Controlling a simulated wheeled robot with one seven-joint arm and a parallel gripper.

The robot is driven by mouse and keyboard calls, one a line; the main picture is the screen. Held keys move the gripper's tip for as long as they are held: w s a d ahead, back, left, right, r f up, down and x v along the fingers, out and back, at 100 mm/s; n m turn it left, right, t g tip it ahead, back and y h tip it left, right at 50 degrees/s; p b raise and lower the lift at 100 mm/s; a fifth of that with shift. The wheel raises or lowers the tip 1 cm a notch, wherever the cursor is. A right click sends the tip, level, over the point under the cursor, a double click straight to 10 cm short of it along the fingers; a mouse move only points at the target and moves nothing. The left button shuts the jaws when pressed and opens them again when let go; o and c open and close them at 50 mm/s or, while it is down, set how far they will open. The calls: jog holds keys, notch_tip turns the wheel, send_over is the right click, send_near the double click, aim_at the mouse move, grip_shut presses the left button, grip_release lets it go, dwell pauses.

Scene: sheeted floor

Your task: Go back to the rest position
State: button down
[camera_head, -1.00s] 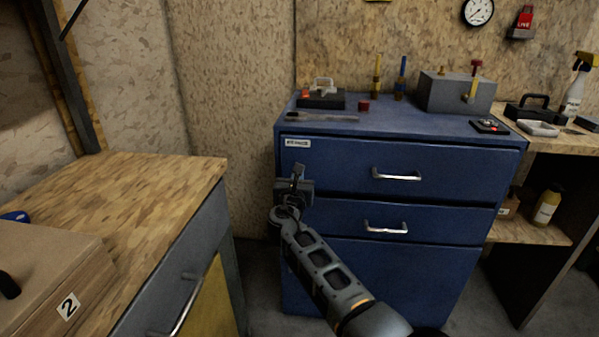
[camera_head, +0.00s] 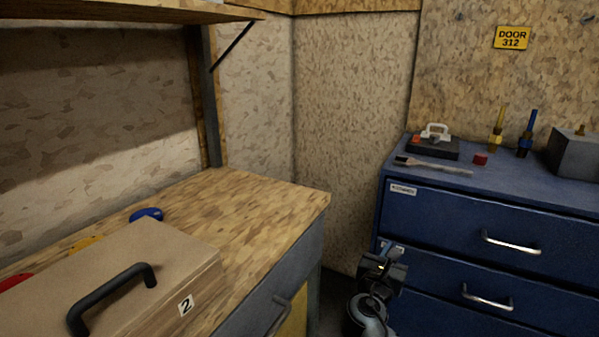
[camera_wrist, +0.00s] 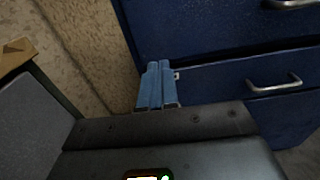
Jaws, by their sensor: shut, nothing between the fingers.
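My gripper (camera_head: 386,252) shows at the lower middle of the head view, in front of the left edge of the blue drawer cabinet (camera_head: 470,235). In the wrist view, its two blue-grey fingers (camera_wrist: 158,68) are together with nothing between them. They point toward the cabinet's left side and the gap beside it. Whether the fingertips touch the cabinet cannot be told. Most of my arm is outside the head view.
A wooden workbench (camera_head: 265,205) at left carries a lidded box (camera_head: 190,262) marked 2. The blue cabinet's drawers are shut, with several tools on its top. A narrow floor gap (camera_head: 338,292) lies between bench and cabinet.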

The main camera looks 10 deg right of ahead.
jog(key=s+a+f+m+g+y+p, duration=0.1)
jog(key=s+a+f+m+y, duration=0.2)
jog(key=s, duration=0.7)
jog(key=s+a+f+m+y+p, duration=0.15)
jog(key=s+f+m, duration=0.35)
jog(key=s, duration=0.5)
jog(key=s+a+f+m+g+y+p, duration=0.1)
jog(key=s+a+f+m+y, duration=0.2)
jog(key=s, duration=0.8)
jog(key=s+r+m+t+y+p, duration=0.1)
jog(key=s+r+m, duration=0.3)
jog(key=s, duration=0.4)
jog(key=s+r+m+y+p, duration=0.1)
jog(key=s+r+m+y, duration=0.1)
jog(key=s+r+m, duration=0.4)
jog(key=s+d+r+m+t+p, duration=0.1)
jog(key=s+r+m, duration=0.6)
jog(key=s+r, duration=0.3)
notch_tip(320, 180, up, 3)
jog(key=shift+s+f+m, duration=0.15)
jog(key=shift+s+m, duration=0.15)
jog(key=shift+s, duration=0.05)
jog(key=shift+d, duration=0.1)
